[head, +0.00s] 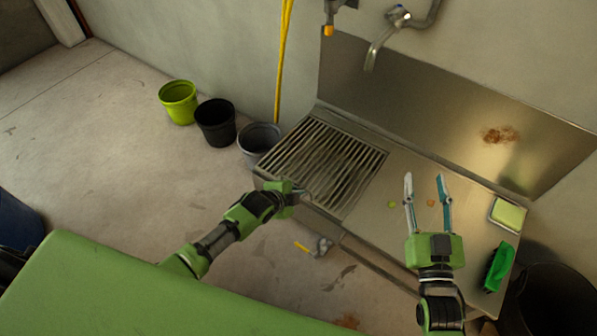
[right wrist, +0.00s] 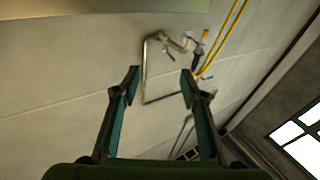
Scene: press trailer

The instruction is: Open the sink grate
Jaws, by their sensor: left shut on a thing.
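The sink grate (head: 325,160) is a panel of dark metal bars over the left part of the steel sink counter (head: 400,174). It looks flat in its frame. My left gripper (head: 304,191) is at the grate's front edge, shut on that edge; its fingertips are small and partly hidden. My right gripper (head: 427,184) is above the counter, right of the grate, with its two fingers apart and nothing between them.
A faucet (head: 372,52) hangs over the back of the counter. A sponge in a dish (head: 508,213) and a green brush (head: 497,266) lie at the right end. Green (head: 178,103), black (head: 216,123) and grey (head: 259,139) buckets stand left of the sink.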

